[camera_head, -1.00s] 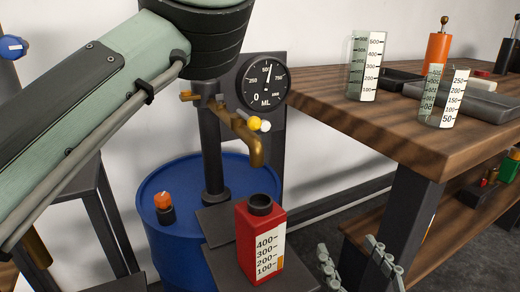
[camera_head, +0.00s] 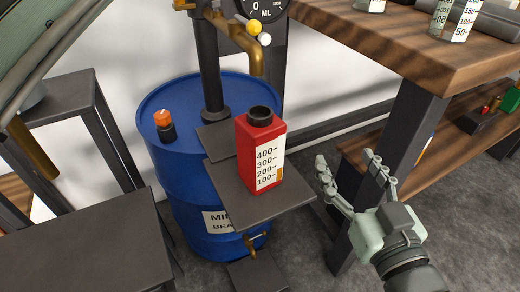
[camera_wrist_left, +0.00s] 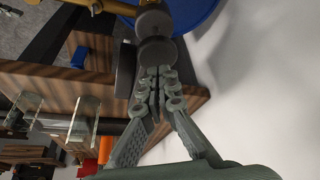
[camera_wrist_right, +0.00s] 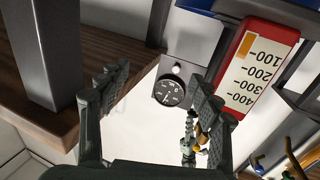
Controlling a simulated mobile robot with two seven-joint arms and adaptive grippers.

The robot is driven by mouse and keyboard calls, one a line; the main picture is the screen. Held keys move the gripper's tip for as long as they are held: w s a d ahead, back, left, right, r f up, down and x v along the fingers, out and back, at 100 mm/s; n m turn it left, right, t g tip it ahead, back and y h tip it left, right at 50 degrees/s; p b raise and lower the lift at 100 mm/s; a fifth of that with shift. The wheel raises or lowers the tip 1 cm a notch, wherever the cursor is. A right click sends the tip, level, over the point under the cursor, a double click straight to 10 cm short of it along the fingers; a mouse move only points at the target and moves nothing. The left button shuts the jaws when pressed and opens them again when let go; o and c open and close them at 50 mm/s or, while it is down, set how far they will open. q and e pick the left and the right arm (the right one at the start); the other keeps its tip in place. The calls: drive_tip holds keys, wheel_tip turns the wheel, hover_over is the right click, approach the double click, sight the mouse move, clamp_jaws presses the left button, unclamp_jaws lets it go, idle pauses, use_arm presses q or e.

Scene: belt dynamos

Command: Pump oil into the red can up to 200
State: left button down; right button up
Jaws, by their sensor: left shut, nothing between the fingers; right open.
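The red can (camera_head: 245,158) stands upright on a dark plate (camera_head: 285,198) below the brass spout (camera_head: 257,60). Its white label reads 100 to 400, with a short orange strip low on it; the exact level is hard to read. The can also shows in the right wrist view (camera_wrist_right: 232,58). The round ML gauge (camera_wrist_right: 170,91) is cut off in the head view. My right gripper (camera_head: 345,162) is open and empty, right of the can and apart from it. My left gripper (camera_wrist_left: 155,85) is shut and empty, close to a dark round pump part (camera_wrist_left: 156,38); contact is unclear.
A blue drum (camera_head: 190,190) stands behind and left of the can, with an orange-topped knob (camera_head: 162,117) on it. A wooden table (camera_head: 400,50) with measuring beakers is at the right; its dark leg (camera_head: 400,140) stands close to my right gripper. A dark bench (camera_head: 85,245) is at left.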

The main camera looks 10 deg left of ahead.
drive_tip(key=shift+r, duration=0.1)
idle(0.6)
use_arm(q)
drive_tip(key=shift+f, duration=0.25)
use_arm(e)
drive_tip(key=shift+a+r+t+y, duration=0.3)
drive_tip(key=shift+r+t+y, duration=0.15)
drive_tip(key=shift+r, duration=0.4)
use_arm(q)
drive_tip(key=shift+f+b, duration=0.2)
drive_tip(key=shift+b, duration=0.25)
use_arm(e)
drive_tip(key=shift+s+a+r+t, duration=0.15)
drive_tip(key=shift+r+t, duration=0.3)
drive_tip(key=shift+r, duration=0.25)
use_arm(q)
drive_tip(key=shift+f, duration=0.1)
use_arm(e)
drive_tip(key=shift+s+r, duration=0.1)
drive_tip(key=shift+r, duration=0.15)
drive_tip(key=shift+a+r+y, duration=0.1)
drive_tip(key=shift+y, duration=0.15)
use_arm(q)
drive_tip(key=shift+f, duration=0.1)
use_arm(e)
drive_tip(key=shift+s+a+r+t, duration=0.1)
drive_tip(key=shift+r+t, duration=0.15)
drive_tip(key=shift+t, duration=0.05)
drive_tip(key=shift+r, duration=0.3)
